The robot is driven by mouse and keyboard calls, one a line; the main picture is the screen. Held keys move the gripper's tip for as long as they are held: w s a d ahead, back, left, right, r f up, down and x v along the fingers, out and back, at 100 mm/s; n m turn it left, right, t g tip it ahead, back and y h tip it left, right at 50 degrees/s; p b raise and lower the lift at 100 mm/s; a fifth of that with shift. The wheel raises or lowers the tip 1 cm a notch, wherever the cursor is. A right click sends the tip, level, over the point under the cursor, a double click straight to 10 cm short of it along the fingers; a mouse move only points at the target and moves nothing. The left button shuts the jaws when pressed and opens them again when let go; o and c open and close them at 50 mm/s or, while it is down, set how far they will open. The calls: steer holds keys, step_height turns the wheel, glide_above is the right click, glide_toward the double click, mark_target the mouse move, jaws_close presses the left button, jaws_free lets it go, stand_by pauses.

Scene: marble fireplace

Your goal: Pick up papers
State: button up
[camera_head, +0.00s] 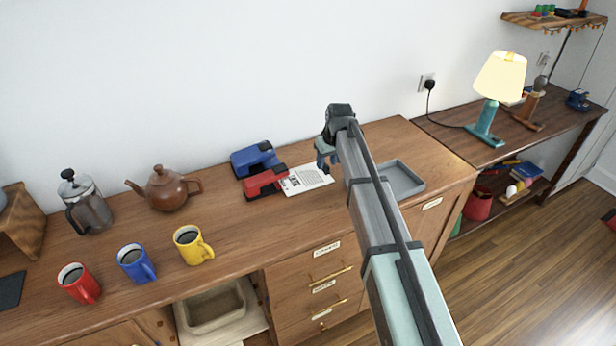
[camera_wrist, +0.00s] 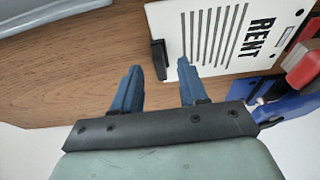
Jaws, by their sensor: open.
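The papers (camera_head: 307,179) lie flat on the wooden counter as a white sheet with printed lines. In the wrist view the papers (camera_wrist: 225,30) show the heading "RENT" and dark lines. My gripper (camera_head: 325,160) is above the counter at the right end of the papers. In the wrist view my gripper (camera_wrist: 157,72) has two blue fingers spread apart with nothing between them. The right finger overlaps the papers' edge in that view, and a small black piece (camera_wrist: 160,60) shows at that edge. I cannot tell whether a finger touches the papers.
A red hole punch or stapler (camera_head: 265,182) and a blue one (camera_head: 254,158) stand left of the papers. A grey tray (camera_head: 402,180) is to the right. A teapot (camera_head: 166,189), French press (camera_head: 86,205) and several mugs are further left. A lamp (camera_head: 497,80) stands on the right table.

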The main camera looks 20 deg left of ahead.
steer(key=shift+a+f, duration=0.1)
steer(key=shift+f, duration=0.45)
jaws_close()
